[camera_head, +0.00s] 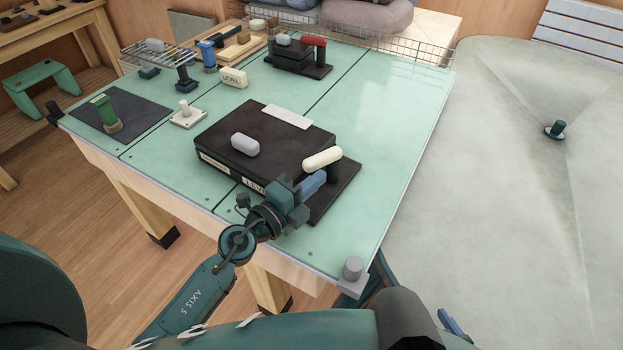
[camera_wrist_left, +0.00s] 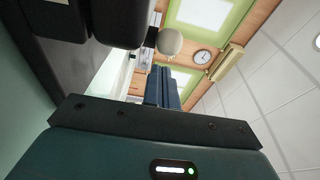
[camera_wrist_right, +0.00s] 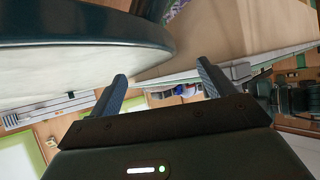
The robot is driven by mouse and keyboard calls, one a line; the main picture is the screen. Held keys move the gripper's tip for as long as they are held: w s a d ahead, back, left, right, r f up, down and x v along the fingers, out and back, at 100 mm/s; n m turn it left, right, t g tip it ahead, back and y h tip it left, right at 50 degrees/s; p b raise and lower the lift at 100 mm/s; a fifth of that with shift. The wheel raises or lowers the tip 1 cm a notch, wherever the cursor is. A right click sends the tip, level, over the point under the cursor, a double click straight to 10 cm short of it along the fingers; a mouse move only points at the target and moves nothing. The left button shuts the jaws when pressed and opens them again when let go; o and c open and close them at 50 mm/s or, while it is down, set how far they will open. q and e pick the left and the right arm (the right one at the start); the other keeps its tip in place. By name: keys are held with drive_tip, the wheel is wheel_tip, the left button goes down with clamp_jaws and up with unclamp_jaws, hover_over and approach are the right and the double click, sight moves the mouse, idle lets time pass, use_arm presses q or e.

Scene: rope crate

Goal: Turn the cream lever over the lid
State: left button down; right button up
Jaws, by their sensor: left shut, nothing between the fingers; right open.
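The cream lever (camera_head: 322,159) sits on a dark post at the right side of a black box. Its rounded bar lies by the right edge of the black lid (camera_head: 280,142); I cannot tell how far it overlaps. A grey knob (camera_head: 245,145) stands on the lid. My left gripper (camera_head: 316,181) is shut and empty, its blue fingertips just in front of and below the lever. In the left wrist view, the shut fingers (camera_wrist_left: 163,88) point towards a cream rounded end (camera_wrist_left: 169,42); contact cannot be told. My right gripper (camera_wrist_right: 160,82) is open and empty, away from the box.
The box stands on a green-topped table (camera_head: 400,130). A grey cylinder (camera_head: 352,267) stands at its near corner. A white peg block (camera_head: 187,115), a cream label block (camera_head: 233,78) and a red-handled black device (camera_head: 303,57) stand farther back. The table's right side is clear.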

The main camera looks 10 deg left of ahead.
sight(307, 172)
use_arm(q)
drive_tip(key=shift+w+a, duration=0.2)
drive_tip(key=shift+a, duration=0.1)
use_arm(e)
drive_tip(key=shift+w+a+r, duration=0.1)
drive_tip(key=shift+w+r, duration=0.15)
drive_tip(key=shift+r, duration=0.2)
use_arm(q)
drive_tip(key=shift+w, duration=0.1)
use_arm(e)
drive_tip(key=shift+f, duration=0.1)
use_arm(q)
drive_tip(key=shift+w+a+f+m+g+h+b, duration=0.2)
drive_tip(key=shift+a+m+g+h+b, duration=0.25)
drive_tip(key=shift+m+h+b, duration=0.3)
drive_tip(key=shift+a+r+h, duration=0.15)
drive_tip(key=shift+a+h, duration=0.1)
drive_tip(key=shift+h, duration=0.1)
drive_tip(key=shift+w+a+r, duration=0.1)
drive_tip(key=shift+w+a, duration=0.15)
drive_tip(key=shift+a, duration=0.1)
use_arm(e)
drive_tip(key=shift+f+m, duration=0.3)
drive_tip(key=shift+f, duration=0.05)
drive_tip(key=shift+s, duration=0.15)
